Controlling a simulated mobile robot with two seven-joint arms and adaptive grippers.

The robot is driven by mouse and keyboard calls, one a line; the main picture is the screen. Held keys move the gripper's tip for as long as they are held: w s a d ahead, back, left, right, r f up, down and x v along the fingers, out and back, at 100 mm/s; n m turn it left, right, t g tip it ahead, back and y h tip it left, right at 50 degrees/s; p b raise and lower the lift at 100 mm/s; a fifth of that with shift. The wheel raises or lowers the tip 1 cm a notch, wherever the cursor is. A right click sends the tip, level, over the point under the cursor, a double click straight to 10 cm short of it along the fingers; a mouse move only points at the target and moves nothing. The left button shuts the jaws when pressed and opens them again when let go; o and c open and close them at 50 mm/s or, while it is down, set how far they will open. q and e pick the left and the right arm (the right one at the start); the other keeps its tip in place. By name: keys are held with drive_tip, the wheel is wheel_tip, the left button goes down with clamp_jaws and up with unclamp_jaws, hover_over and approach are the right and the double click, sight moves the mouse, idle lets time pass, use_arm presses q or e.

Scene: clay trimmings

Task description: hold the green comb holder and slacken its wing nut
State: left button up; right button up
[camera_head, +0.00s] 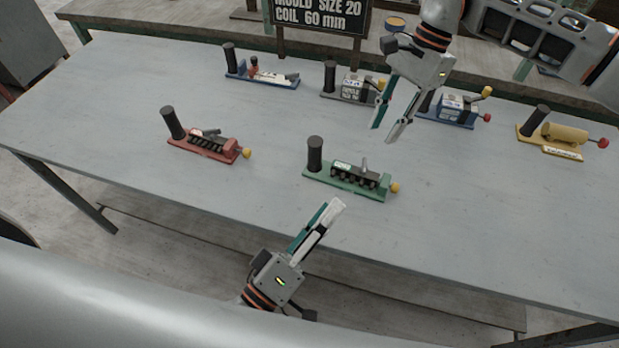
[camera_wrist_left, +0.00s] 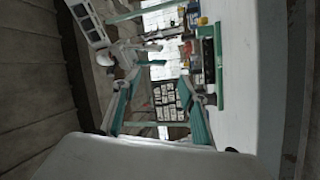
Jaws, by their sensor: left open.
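The green comb holder (camera_head: 350,186) lies near the front middle of the table. It has an upright black handle (camera_head: 314,154) at its left end, a dark toothed block, and a yellow knob (camera_head: 394,187) at its right end. A small grey piece, probably the wing nut (camera_head: 364,164), stands up from the block. My left gripper (camera_head: 329,206) is open and empty, just in front of the holder and apart from it. The holder's green base also shows in the left wrist view (camera_wrist_left: 220,76), right of the open fingers (camera_wrist_left: 160,78). My right gripper (camera_head: 386,131) is open and empty behind the holder, pointing down.
A red holder (camera_head: 205,149) lies to the left. Blue (camera_head: 262,79), grey (camera_head: 352,94), another blue (camera_head: 450,114) and yellow (camera_head: 550,138) holders stand behind and to the right. A black sign (camera_head: 320,16) stands at the back. The table's front right is clear.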

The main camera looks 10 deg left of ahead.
sight(314, 160)
use_arm(q)
drive_tip(key=w+a+f+n+y, duration=0.1)
drive_tip(key=w+n+y, duration=0.2)
drive_tip(key=n, duration=0.6)
drive_tip(key=w+a+f+n+y, duration=0.2)
drive_tip(key=w+n+y, duration=0.1)
drive_tip(key=n, duration=0.7)
drive_tip(key=w+a+f+n+y, duration=0.2)
drive_tip(key=w+n+y, duration=0.2)
drive_tip(key=n, duration=0.5)
drive_tip(key=shift+w+f+n, duration=0.1)
drive_tip(key=shift+w+n, duration=0.2)
drive_tip(key=shift+w, duration=0.2)
drive_tip(key=shift+w+a, duration=0.2)
drive_tip(key=shift+w, duration=3.55)
